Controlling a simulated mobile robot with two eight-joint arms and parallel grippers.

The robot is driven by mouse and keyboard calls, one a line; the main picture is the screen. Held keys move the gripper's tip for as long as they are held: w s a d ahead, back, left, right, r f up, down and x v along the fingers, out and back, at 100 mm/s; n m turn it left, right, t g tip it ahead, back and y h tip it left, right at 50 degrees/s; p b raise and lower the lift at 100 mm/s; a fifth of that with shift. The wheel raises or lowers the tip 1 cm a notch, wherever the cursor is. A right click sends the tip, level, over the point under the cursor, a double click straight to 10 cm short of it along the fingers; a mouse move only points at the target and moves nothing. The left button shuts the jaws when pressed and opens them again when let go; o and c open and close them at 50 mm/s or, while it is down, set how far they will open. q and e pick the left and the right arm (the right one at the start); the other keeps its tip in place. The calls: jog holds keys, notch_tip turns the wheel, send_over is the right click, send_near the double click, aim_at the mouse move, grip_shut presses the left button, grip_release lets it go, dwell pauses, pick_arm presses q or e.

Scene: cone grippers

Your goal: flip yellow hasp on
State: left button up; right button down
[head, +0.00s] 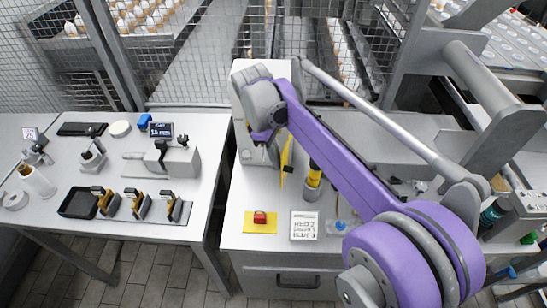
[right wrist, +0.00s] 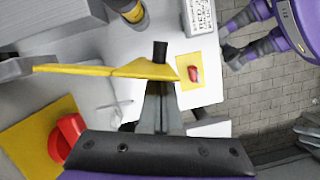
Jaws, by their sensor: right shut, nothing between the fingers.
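The yellow hasp (head: 287,155) is a thin strip standing out from the right side of the grey box (head: 247,157) on the middle table. In the right wrist view, the hasp (right wrist: 120,70) runs across the picture in two joined pieces, with a short black post (right wrist: 160,50) by its right part. My right gripper (head: 259,146) is close to the hasp at the box. In the right wrist view, the shut gripper fingers (right wrist: 161,98) are empty and reach up to the hasp's edge. I cannot tell whether they touch it. My left gripper is not in view.
A yellow-black cylinder (head: 314,175) stands right of the hasp. A large red knob (right wrist: 67,132) shows in the right wrist view. A second table (head: 120,225) holds several tools at left.

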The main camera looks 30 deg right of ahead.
jog(key=s+d+n, duration=0.1)
jog(key=n, duration=0.1)
jog(key=s+d+n, duration=0.1)
jog(key=shift+s+d+n+t+h+p, duration=0.2)
jog(key=shift+s+n+t+h+p, duration=0.1)
jog(key=shift+s+n+t+p, duration=0.1)
jog(key=shift+s+d, duration=0.2)
jog(key=shift+d, duration=0.15)
jog(key=shift+a, duration=0.1)
